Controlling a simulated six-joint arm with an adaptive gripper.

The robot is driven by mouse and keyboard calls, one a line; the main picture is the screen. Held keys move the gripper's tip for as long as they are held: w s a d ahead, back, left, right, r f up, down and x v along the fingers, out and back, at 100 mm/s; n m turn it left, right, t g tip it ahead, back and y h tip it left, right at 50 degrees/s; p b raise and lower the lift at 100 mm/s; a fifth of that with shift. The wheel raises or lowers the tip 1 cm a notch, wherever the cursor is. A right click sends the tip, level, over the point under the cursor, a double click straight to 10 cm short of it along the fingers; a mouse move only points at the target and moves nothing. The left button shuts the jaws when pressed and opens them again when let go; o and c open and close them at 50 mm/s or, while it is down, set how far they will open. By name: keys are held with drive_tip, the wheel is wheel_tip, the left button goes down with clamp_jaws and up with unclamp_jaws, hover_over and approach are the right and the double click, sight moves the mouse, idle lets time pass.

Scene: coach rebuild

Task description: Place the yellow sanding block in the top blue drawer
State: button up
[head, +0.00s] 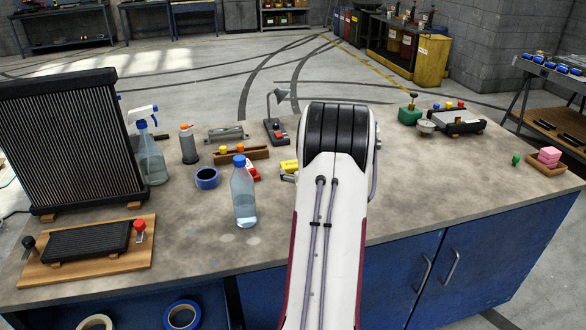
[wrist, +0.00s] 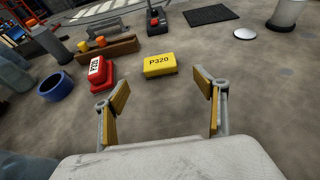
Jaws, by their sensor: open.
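The yellow sanding block (wrist: 160,64), marked P320, lies flat on the workbench in the wrist view, a short way beyond my fingertips and between their lines. In the head view only part of the yellow block (head: 289,166) shows beside my arm. My gripper (wrist: 165,100) is open and empty, its two tan-padded fingers spread apart. In the head view my arm hides the gripper. Blue cabinet fronts (head: 500,255) show below the bench top at the right, with two vertical handles. I cannot make out a top blue drawer in either view.
A red block (wrist: 100,73) lies left of the yellow one, near a blue tape roll (wrist: 55,88) and a wooden rack (wrist: 107,49). A water bottle (head: 243,195) stands left of my arm.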

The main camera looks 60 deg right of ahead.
sight(292, 163)
drive_tip(key=shift+s+f+x, duration=0.15)
drive_tip(key=shift+x, duration=0.95)
drive_tip(key=shift+s+f+x, duration=0.1)
drive_tip(key=shift+f+x, duration=0.05)
drive_tip(key=shift+x, duration=0.95)
drive_tip(key=shift+w+d+f, duration=0.15)
drive_tip(key=shift+w+d, duration=0.1)
drive_tip(key=shift+x, duration=0.95)
drive_tip(key=shift+w+d, duration=0.45)
drive_tip(key=shift+w, duration=0.15)
drive_tip(key=shift+w+d, duration=0.4)
drive_tip(key=shift+w, duration=0.2)
drive_tip(key=shift+x, duration=1.25)
